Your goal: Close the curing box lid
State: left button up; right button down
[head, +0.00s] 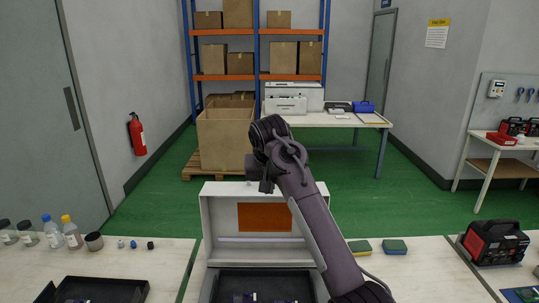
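The curing box (208,285) stands on the table at the bottom centre. It is white, with a dark interior holding small items that I cannot make out. Its lid (220,215) is raised upright at the back, with an orange window (265,217) in it. My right arm comes in from the bottom right and covers the right part of the lid. My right gripper (266,186) is dark and hangs by the lid's top edge. I cannot tell whether it touches the lid or how its fingers stand. My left gripper is not in view.
Bottles (71,232) and small jars stand at the left, near a black tray (105,290). A red-and-black machine (494,242) stands far right. Green floor is free behind the table.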

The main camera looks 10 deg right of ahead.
aim_at(239, 221)
jog(key=i+l, duration=0.15)
jog(key=i, duration=0.3)
jog(key=i+l, duration=0.15)
jog(key=i, duration=0.3)
